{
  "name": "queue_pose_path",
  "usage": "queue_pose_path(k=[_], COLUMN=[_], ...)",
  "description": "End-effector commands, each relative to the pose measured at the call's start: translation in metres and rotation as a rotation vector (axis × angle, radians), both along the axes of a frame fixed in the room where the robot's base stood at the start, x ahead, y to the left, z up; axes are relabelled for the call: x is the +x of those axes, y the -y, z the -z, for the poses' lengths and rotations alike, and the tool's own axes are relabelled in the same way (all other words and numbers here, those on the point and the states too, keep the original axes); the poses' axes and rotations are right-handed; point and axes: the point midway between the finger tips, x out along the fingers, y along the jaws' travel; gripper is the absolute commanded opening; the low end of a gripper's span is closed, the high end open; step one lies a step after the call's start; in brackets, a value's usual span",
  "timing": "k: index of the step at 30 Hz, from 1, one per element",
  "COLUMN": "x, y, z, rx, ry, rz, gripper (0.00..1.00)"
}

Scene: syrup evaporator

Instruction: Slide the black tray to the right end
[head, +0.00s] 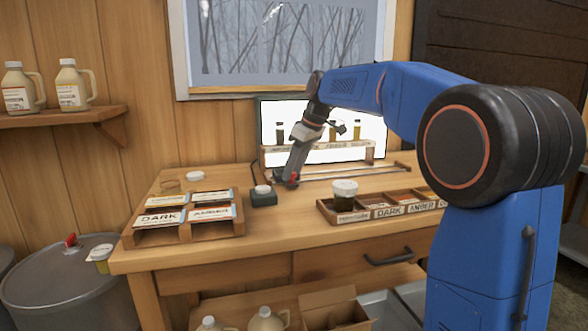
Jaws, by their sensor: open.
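My gripper (288,178) points down at the left end of a pair of thin rails (350,171) in front of the lit panel. Its fingers are open, small and dark in this view. Dark shapes merge at the fingertips, so I cannot make out a separate black tray there or tell contact. A small black block (264,200) with a white round piece on top sits on the table just left and in front of the gripper. I cannot tell whether this block is the tray. The rails run right to an end piece and look clear along their length.
Behind the rails, a wooden rack (330,151) holds small bottles before the lit panel (276,112). A labelled wooden box (185,232) stands at left. A compartment box (385,213) with a white-lidded jar (345,191) stands at front right.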

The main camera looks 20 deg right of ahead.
Motion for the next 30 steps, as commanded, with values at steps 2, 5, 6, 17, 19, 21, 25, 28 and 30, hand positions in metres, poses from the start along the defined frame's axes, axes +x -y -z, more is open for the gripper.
queue_pose_path(k=[2, 5, 6, 17, 19, 21, 25, 28, 30], x=[0.0, 0.0, 0.0, 0.0, 0.0, 0.0, 0.0, 0.0, 0.0], y=[0.0, 0.0, 0.0, 0.003, 0.009, 0.018, 0.043, 0.07, 0.092], z=[0.0, 0.0, 0.0, 0.0, -0.001, 0.0, 0.0, 0.0, 0.0], rx=[0.0, 0.0, 0.0, 0.0, 0.0, 0.0, 0.001, 0.0, 0.0], ry=[0.0, 0.0, 0.0, 0.0, 0.0, 0.0, -0.001, -0.001, 0.0], rz=[0.0, 0.0, 0.0, 0.001, 0.001, 0.002, 0.005, 0.006, 0.006], gripper=[0.43, 0.38, 0.28, 0.0, 0.0, 0.0, 0.0, 0.0, 0.0])
